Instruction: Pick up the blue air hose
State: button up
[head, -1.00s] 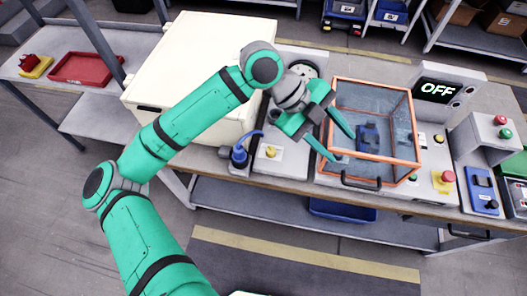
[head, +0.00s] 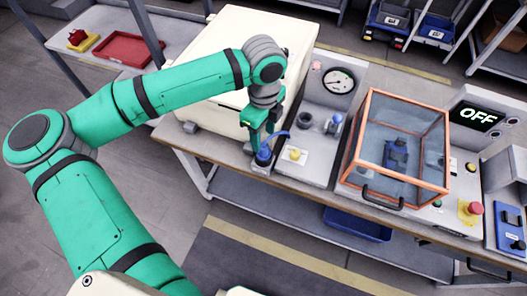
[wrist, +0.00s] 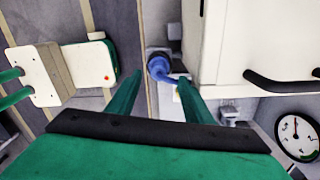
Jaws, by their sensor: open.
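The blue air hose (head: 265,155) stands on a small base at the bench's front edge, beside the cream box. In the wrist view the blue hose (wrist: 160,68) shows beyond the fingertips, roughly between them. Its curved end reaches toward the right finger, and I cannot tell if they touch. My gripper (head: 262,138) points down at the hose in the head view and partly hides it. Its green fingers (wrist: 157,95) are spread apart, with nothing held between them.
The cream box (head: 235,60) stands close behind my gripper. A gauge panel (head: 326,98) with a yellow button (head: 294,153) is to the right. An orange-framed clear enclosure (head: 400,145) stands further right, near a screen reading OFF (head: 478,117).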

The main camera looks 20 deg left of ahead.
aim_at(263, 146)
jog(key=shift+s+f, duration=0.1)
jog(key=shift+f, duration=3.1)
jog(key=c, duration=1.2)
